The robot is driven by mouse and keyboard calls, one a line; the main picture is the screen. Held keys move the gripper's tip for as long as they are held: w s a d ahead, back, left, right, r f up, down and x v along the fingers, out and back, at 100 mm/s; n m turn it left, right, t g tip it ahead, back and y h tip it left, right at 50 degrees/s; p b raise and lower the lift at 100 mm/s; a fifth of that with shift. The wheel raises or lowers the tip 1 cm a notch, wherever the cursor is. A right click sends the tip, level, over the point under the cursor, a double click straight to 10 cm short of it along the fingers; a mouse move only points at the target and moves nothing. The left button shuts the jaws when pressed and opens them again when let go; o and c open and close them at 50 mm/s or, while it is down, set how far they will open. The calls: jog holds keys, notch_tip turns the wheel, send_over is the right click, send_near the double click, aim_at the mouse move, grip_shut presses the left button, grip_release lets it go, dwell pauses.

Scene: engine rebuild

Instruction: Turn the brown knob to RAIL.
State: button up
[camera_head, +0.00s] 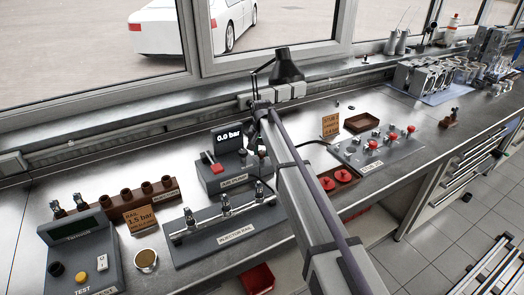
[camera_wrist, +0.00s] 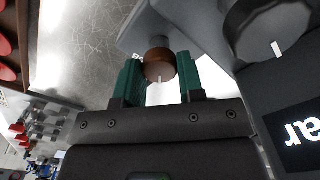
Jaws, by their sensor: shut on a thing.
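The brown knob (camera_wrist: 159,65) sits between the green jaws of my gripper (camera_wrist: 160,78) in the wrist view, and the jaws are shut on it. A small pale mark shows on the knob's lower rim. Its position labels cannot be read. The knob is on the side of the grey air pump unit (camera_head: 216,184), whose display (camera_head: 230,138) reads 0.0 bar. In the head view my arm covers the knob and most of the gripper. A black knob (camera_wrist: 262,30) with a white mark is beside the brown one in the wrist view.
The injector rail (camera_head: 226,222) lies in front of the pump. A card (camera_head: 141,215) reads RAIL 1.5 bar. A grey tester (camera_head: 78,255) stands at the left. A plate with red knobs (camera_head: 376,146) and a tray with red parts (camera_head: 340,177) lie right of my arm.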

aim_at(262, 152)
jog(key=n, duration=0.5)
jog(key=shift+n, duration=2.6)
jog(key=o, duration=0.9)
notch_tip(262, 152, up, 11)
jog(key=p, duration=1)
jog(key=shift+f+p, duration=0.1)
jog(key=shift+p, duration=0.3)
